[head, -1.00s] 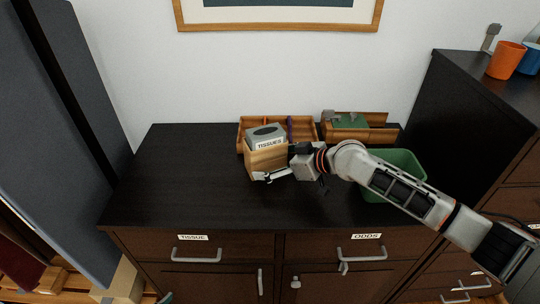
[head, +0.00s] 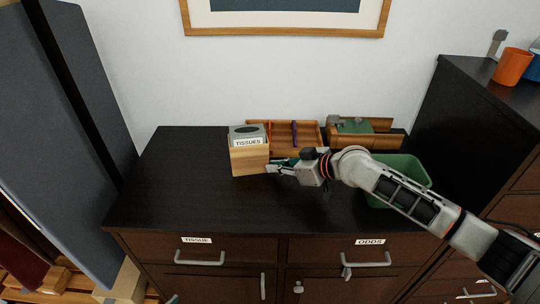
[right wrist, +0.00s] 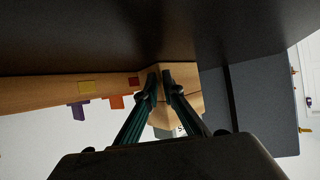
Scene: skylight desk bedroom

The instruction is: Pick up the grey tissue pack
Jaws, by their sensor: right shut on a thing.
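The grey tissue pack (head: 247,131) has a dark oval opening on top. It sits in a light wooden box (head: 249,161) labelled "TISSUES", on the dark dresser top, with only its upper part showing above the front wall. My right gripper (head: 271,167) reaches in from the right and is shut on the box at its right side, not on the pack itself. I cannot tell whether the box is lifted. My left gripper is not in view.
Behind the box is a wooden divided tray (head: 300,145). A wooden holder with a green item (head: 352,127) stands to its right. A green bin (head: 410,172) sits partly behind my right arm. The dresser top (head: 180,185) is clear on the left.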

